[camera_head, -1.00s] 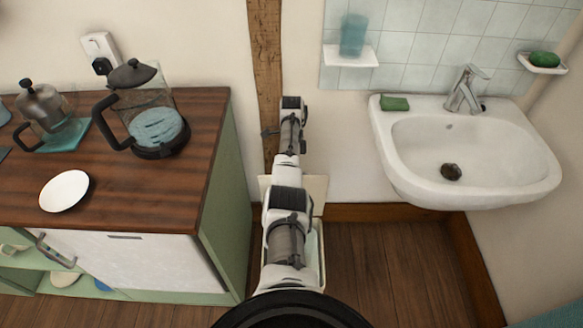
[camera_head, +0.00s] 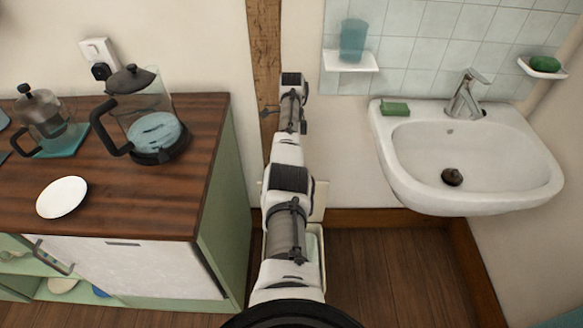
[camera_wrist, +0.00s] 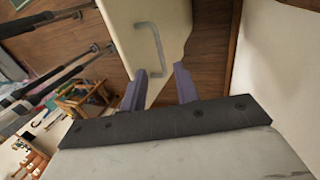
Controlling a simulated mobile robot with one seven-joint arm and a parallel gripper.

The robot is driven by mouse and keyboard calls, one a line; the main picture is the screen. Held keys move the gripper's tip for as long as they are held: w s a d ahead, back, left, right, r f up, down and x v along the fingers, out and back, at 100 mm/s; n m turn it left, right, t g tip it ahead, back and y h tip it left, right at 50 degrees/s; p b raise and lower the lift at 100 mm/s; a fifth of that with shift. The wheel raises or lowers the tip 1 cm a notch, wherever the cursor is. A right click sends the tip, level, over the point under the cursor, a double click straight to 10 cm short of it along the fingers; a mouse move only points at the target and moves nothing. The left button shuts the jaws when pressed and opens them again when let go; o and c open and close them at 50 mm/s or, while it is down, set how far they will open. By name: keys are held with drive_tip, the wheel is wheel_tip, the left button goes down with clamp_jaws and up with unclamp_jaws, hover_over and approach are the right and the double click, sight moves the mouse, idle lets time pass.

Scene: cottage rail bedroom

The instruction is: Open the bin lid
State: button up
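The cream bin (camera_head: 322,270) stands on the floor between the cabinet and the sink, mostly hidden behind my arm. A cream panel (camera_head: 319,199) at its back, near the wall, looks like its lid, raised; my arm covers much of it. In the wrist view, my gripper (camera_wrist: 160,69) has two purple fingers apart with nothing between them. A cream panel with a grey handle (camera_wrist: 150,42) is beyond the fingertips; I cannot tell whether it is part of the bin. In the head view the fingers are not clear at the arm's far end, by the wooden post.
The cabinet (camera_head: 225,220) stands close on the left, with a kettle (camera_head: 150,125), French press (camera_head: 50,125) and white plate (camera_head: 62,197) on top. The sink (camera_head: 470,165) hangs on the right wall. Bare floor (camera_head: 385,270) lies below it. A wooden post (camera_head: 266,60) runs up the wall.

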drive_tip(key=shift+b+v, duration=0.35)
drive_tip(key=shift+v, duration=2.05)
